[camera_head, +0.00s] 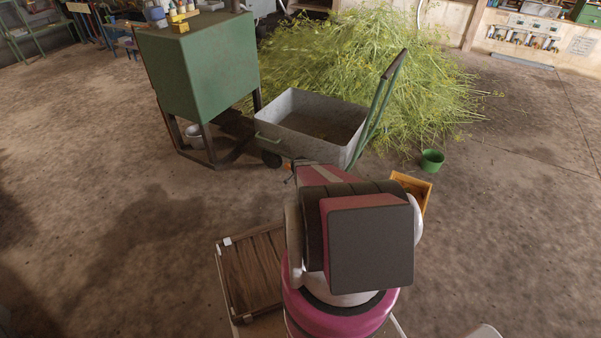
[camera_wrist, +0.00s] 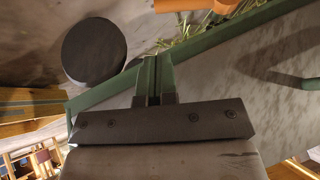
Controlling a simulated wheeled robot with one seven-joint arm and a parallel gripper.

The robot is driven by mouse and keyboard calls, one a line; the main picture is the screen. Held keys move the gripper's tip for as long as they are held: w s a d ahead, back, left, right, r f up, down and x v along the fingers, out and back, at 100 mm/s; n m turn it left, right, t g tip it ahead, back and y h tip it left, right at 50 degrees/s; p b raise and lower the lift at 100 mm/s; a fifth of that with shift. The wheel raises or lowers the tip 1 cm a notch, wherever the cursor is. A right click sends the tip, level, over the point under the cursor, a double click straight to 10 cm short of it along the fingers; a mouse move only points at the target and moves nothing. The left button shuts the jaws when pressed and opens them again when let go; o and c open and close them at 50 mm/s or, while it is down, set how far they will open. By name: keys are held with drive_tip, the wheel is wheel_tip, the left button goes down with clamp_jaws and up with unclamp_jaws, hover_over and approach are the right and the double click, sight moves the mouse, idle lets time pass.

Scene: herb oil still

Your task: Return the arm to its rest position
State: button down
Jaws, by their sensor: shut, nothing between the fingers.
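My gripper (camera_wrist: 152,64) shows in the wrist view with its two green fingers together, shut and empty. Beyond the fingers in that view are a pale grey panel (camera_wrist: 215,65) with a green edge and a dark round wheel (camera_wrist: 93,50), likely parts of the cart. Whether the fingertips touch the panel I cannot tell. In the head view my arm is raised at the lower middle, and it hides my gripper. The grey cart (camera_head: 290,140) with green handles stands just beyond my arm.
A green cabinet (camera_head: 208,65) on legs stands left of the cart, with small bottles on top. A heap of cut herbs (camera_head: 400,70) lies behind it. A green pot (camera_head: 432,160) and an orange box (camera_head: 413,187) are right of my arm. Floor at left is clear.

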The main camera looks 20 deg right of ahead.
drive_tip(key=shift+r, duration=0.1)
drive_tip(key=s+a+r+n+g+y, duration=0.1)
drive_tip(key=s+a+r+n+g, duration=0.1)
drive_tip(key=s+a+r, duration=0.6)
drive_tip(key=s+a+r+n+g+y, duration=0.1)
drive_tip(key=s+a+r+n+g, duration=0.1)
drive_tip(key=s+a+r+n, duration=0.3)
drive_tip(key=s+a+r+n+g+y, duration=0.1)
drive_tip(key=s+a+r+n, duration=0.3)
drive_tip(key=s+a+r, duration=0.8)
wheel_tip(320, 180, up, 10)
drive_tip(key=shift+s+a+f+g, duration=0.25)
drive_tip(key=shift+s+g, duration=0.65)
drive_tip(key=shift+s, duration=0.35)
